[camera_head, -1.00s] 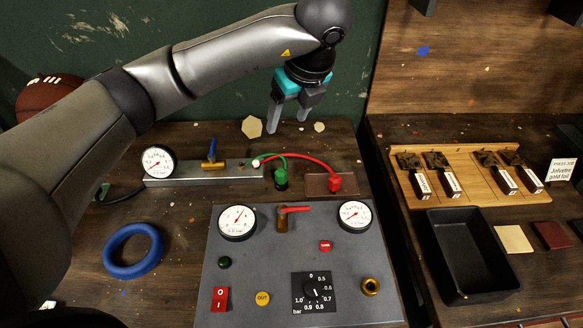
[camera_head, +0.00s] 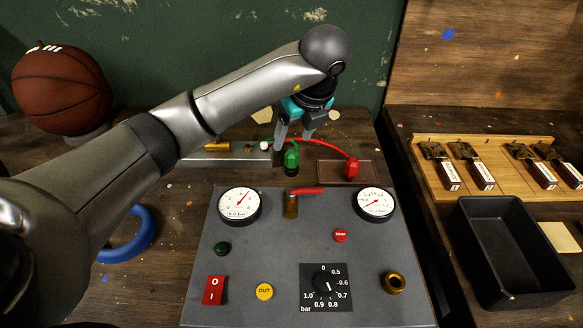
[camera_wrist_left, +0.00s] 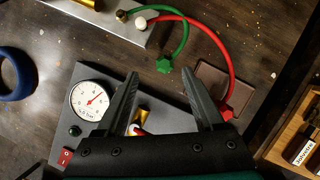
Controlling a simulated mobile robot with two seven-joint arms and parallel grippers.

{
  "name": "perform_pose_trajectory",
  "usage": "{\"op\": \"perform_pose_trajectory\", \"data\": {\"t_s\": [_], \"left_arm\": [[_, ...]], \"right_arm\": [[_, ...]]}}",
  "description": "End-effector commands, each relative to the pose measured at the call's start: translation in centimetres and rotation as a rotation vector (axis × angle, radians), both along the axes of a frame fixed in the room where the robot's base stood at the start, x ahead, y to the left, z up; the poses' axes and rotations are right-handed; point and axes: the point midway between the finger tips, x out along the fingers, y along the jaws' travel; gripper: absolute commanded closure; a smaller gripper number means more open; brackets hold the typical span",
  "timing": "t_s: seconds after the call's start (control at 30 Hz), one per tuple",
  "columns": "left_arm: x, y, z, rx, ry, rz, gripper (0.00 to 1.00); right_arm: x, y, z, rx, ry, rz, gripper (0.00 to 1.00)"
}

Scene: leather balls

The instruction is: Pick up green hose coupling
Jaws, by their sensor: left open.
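The green hose coupling (camera_head: 291,158) stands upright on the table behind the grey gauge panel, at the end of a green hose. In the left wrist view the coupling (camera_wrist_left: 164,64) lies ahead of the fingertips, between their lines. My left gripper (camera_head: 293,143) is open and empty, with its fingers pointing down just behind and above the coupling in the head view. The open fingers also show in the left wrist view (camera_wrist_left: 160,78). The gap between fingers and coupling is hard to judge. My right gripper is not in view.
The red coupling (camera_head: 352,168) with its red hose stands on a brown pad just right of the green one. The grey panel (camera_head: 268,262) with gauges and a red-handled valve is in front. A metal manifold (camera_head: 232,157), blue ring (camera_head: 137,238) and black tray (camera_head: 508,250) are nearby.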

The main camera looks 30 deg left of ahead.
Motion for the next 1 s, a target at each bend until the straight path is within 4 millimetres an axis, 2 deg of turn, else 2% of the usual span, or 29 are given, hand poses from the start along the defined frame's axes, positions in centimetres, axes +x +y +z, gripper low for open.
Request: {"op": "perform_pose_trajectory", "data": {"t_s": [0.03, 0.1, 0.3, 0.6, 0.9, 1.0], "left_arm": [[0.1, 0.2, -1.0, 0.000, 0.003, 0.002, 0.30], [0.3, 0.5, -1.7, 0.000, 0.002, 0.001, 0.30], [0.7, 0.8, -2.7, 0.000, 0.000, 0.000, 0.30], [1.8, 1.4, -6.8, 0.001, 0.001, 0.002, 0.30], [1.9, 1.6, -7.2, 0.001, -0.001, 0.000, 0.30], [1.9, 1.6, -7.2, 0.001, -0.001, 0.000, 0.39]], "right_arm": [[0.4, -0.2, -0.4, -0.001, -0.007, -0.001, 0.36], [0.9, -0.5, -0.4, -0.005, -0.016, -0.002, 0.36], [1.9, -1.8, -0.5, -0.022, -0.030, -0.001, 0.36], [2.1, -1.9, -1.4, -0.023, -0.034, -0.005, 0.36], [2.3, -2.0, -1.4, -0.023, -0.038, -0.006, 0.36], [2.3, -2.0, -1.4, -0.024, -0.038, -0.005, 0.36]]}}
